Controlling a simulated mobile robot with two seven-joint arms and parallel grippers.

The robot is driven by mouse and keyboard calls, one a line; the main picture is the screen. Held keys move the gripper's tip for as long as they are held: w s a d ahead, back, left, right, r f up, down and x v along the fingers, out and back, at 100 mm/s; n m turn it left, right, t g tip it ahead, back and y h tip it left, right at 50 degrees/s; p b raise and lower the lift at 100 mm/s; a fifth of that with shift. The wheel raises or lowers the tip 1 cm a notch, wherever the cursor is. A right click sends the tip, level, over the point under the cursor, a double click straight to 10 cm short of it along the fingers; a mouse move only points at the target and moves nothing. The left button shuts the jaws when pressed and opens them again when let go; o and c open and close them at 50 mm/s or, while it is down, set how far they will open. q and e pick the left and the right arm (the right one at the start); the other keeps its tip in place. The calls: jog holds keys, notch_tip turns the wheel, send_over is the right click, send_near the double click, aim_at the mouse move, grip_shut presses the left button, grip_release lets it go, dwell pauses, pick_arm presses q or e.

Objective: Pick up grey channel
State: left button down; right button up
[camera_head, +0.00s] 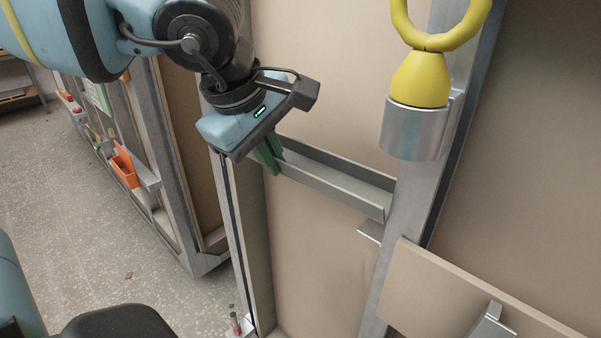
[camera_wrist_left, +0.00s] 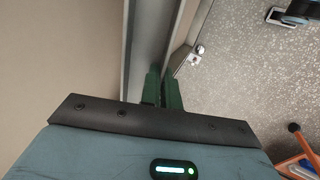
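The grey channel (camera_head: 335,182) is a long metal trough lying across the beige panel in the head view, sloping down to the right. Its right end is by the metal post; its left end is partly hidden by my gripper. My left gripper (camera_head: 268,157) comes from above at the channel's left part, its green fingers close together. In the left wrist view the fingers (camera_wrist_left: 162,90) sit on either side of a thin channel wall (camera_wrist_left: 157,40), apparently clamped on it. Whether the channel is lifted off its support cannot be told. My right gripper is not in view.
A metal post (camera_head: 407,200) carries a cup with a yellow ringed object (camera_head: 420,78). A small bracket (camera_head: 371,232) is below the channel's right end. A beige board (camera_head: 450,295) juts out at lower right. An orange holder (camera_head: 124,165) hangs at left, beside open speckled floor (camera_head: 90,230).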

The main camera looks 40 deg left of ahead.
pick_arm(q)
jog(key=s, duration=0.7)
jog(key=shift+s+a+p, duration=0.15)
jog(key=shift+s+p, duration=0.2)
jog(key=shift+s, duration=0.05)
dwell(0.5)
